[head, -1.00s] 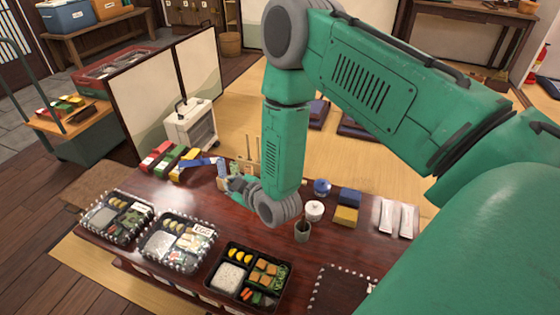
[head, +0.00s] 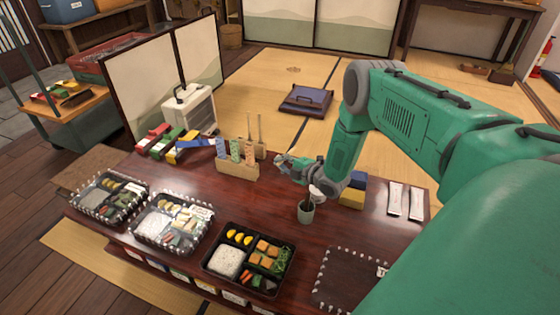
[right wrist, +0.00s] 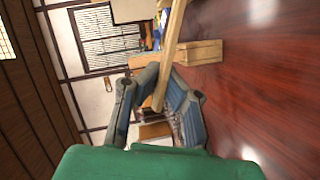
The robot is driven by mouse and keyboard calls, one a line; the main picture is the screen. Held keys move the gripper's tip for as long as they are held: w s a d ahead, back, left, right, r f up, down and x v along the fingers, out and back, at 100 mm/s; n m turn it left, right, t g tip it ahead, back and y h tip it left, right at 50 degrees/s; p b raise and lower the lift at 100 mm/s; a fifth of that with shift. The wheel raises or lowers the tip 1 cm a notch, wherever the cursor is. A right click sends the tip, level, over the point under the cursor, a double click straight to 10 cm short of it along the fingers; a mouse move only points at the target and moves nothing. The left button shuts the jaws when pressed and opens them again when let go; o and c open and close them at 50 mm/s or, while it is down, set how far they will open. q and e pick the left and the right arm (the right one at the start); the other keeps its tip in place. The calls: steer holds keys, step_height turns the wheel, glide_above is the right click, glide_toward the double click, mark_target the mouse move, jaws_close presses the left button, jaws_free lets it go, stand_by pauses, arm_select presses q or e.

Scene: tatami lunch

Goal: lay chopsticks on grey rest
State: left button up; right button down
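My right gripper (head: 282,161) is above the table, just right of the wooden holder (head: 236,170), its fingers pointing left. In the right wrist view, a long pale wooden piece, which looks like the chopsticks (right wrist: 173,45), runs between the two fingertips (right wrist: 166,80), which seem closed on it. Its far end leaves the top of that view, crossing in front of the holder. In the head view the chopsticks are hard to make out at the gripper. I cannot make out a grey rest; it may be hidden by my arm. My left gripper is in neither view.
A grey cup (head: 305,213) stands below the right gripper. Blue and yellow blocks (head: 352,198) and white packets (head: 395,198) lie to the right. Bento boxes, one open (head: 228,262), line the front edge.

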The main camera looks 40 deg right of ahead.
steer(key=f+b, duration=0.2)
steer(key=shift+d+f, duration=0.2)
steer(key=shift+f, duration=0.2)
steer(key=shift+d+f, duration=0.1)
steer(key=shift+f, duration=0.5)
steer(key=shift+a+f, duration=0.25)
steer(key=shift+f, duration=0.3)
steer(key=shift+d+f, duration=0.15)
steer(key=c, duration=1.2)
jaws_free()
steer(key=shift+o, duration=0.2)
